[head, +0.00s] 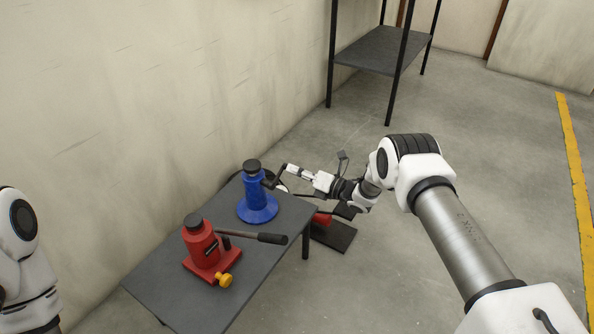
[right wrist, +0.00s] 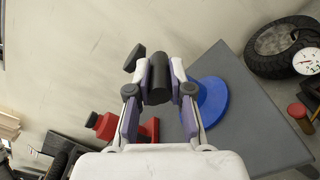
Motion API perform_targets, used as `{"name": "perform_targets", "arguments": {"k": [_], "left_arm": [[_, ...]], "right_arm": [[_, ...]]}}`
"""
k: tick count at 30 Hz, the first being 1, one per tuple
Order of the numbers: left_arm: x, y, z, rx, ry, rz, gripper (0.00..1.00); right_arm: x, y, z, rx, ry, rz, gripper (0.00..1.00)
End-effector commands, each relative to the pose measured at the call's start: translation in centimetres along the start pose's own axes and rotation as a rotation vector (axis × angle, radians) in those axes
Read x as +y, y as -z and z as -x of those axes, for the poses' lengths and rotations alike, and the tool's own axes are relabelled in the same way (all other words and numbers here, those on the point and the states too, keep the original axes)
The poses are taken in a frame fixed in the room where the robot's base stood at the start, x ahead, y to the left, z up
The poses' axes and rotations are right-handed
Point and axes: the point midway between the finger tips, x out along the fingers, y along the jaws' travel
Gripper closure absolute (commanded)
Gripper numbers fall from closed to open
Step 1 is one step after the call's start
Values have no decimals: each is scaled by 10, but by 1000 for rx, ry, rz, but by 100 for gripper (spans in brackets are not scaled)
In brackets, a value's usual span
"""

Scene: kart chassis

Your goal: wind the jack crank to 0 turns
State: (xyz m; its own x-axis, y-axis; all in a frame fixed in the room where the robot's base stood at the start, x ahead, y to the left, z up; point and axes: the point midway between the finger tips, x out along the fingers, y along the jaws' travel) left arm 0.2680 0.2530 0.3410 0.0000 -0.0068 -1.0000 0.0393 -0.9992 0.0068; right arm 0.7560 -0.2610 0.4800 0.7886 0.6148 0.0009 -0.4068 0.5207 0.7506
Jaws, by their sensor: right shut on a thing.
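The blue jack (head: 256,208) stands upright on the dark grey table, with a round blue base and a black cap. Its dark crank (head: 269,183) sticks out at its right side near the top. My right gripper (head: 289,169) is beside the jack at crank height. In the right wrist view, the gripper (right wrist: 159,88) is shut on the black crank grip (right wrist: 158,70), which lies between its two fingers. The blue base (right wrist: 213,101) shows behind the right finger; the gripper hides most of the jack's body there. My left gripper is out of view.
A red jack (head: 201,246) with a long dark lever (head: 258,238) and a yellow knob (head: 224,280) stands nearer on the table (head: 188,309). A tyre (right wrist: 266,53) and a gauge (right wrist: 306,62) lie beyond.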

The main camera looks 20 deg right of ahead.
Motion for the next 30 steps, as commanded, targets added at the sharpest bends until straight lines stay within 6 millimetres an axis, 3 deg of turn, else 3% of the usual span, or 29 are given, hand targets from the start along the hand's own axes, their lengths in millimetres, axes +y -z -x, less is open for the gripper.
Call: {"name": "perform_targets", "arguments": {"k": [6,7,9,20,23,30], "left_arm": [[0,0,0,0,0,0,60],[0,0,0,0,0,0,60],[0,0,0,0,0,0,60],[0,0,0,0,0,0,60],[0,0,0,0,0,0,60],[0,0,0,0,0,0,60]], "right_arm": [[1,1,-1,2,-2,-1,100],[1,1,-1,2,-2,-1,73],[0,1,-1,2,-1,-2,54],[-1,0,6,1,2,-3,54],[-1,-1,21,0,3,-4,54],[-1,0,82,-2,3,-6,54]]}}
